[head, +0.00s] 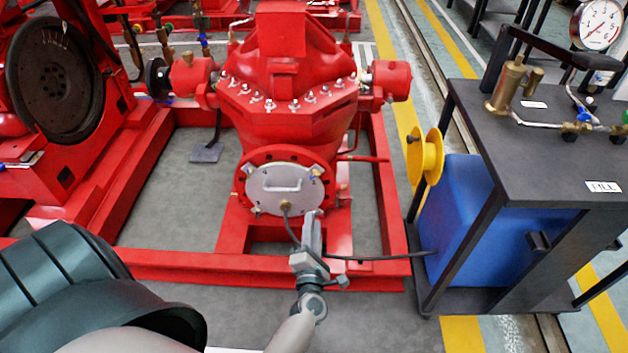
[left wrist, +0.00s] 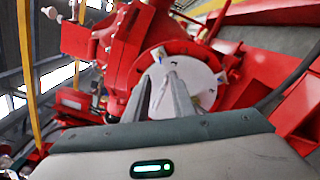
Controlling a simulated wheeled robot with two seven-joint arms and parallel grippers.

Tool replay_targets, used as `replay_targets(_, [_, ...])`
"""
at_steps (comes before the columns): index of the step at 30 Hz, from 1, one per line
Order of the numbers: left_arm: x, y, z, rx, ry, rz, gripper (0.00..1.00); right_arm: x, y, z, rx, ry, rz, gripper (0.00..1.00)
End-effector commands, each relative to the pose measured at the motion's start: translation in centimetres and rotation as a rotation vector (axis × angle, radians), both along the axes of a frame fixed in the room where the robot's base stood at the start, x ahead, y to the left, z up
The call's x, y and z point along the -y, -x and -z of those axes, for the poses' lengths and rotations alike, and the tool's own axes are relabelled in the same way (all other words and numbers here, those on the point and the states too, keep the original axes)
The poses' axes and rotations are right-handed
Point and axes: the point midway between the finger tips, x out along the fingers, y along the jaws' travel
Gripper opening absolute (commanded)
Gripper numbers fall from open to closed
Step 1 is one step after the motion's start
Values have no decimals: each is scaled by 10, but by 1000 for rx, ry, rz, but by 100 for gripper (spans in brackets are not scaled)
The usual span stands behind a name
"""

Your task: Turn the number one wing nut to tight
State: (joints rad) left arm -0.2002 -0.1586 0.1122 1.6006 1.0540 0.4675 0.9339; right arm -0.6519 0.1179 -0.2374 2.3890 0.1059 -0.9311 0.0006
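A round pale cover plate (head: 268,200) is fixed on the red flange (head: 244,178) at the front of the pump. Wing nuts sit around its rim, one at the upper left (head: 248,168) and one at the upper right (head: 316,170). The numbers beside them are too small to read. A wing nut (left wrist: 221,77) shows at the plate's right edge there. My right gripper is not in view.
A dark hose (head: 375,258) runs from the brass fitting (head: 286,206) low on the plate to the bench (head: 540,150) with the blue tank (head: 475,215) at right. Red frame rails (head: 180,262) surround the pump. A handle (head: 283,187) sticks out from the plate.

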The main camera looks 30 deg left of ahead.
Motion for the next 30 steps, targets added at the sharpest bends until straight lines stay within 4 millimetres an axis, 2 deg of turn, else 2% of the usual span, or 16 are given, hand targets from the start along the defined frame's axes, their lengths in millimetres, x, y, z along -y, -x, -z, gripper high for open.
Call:
replay_targets(8, [-2, -2, 0, -1, -3, 0, 23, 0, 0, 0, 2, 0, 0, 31])
replay_targets(14, [-10, -15, 0, 0, -5, -1, 23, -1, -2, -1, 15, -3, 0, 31])
replay_targets(20, [-25, -40, 0, 0, -5, -1, 23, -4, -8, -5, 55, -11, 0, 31])
replay_targets(30, [-57, -92, 1, 0, -7, -1, 23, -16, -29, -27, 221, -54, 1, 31])
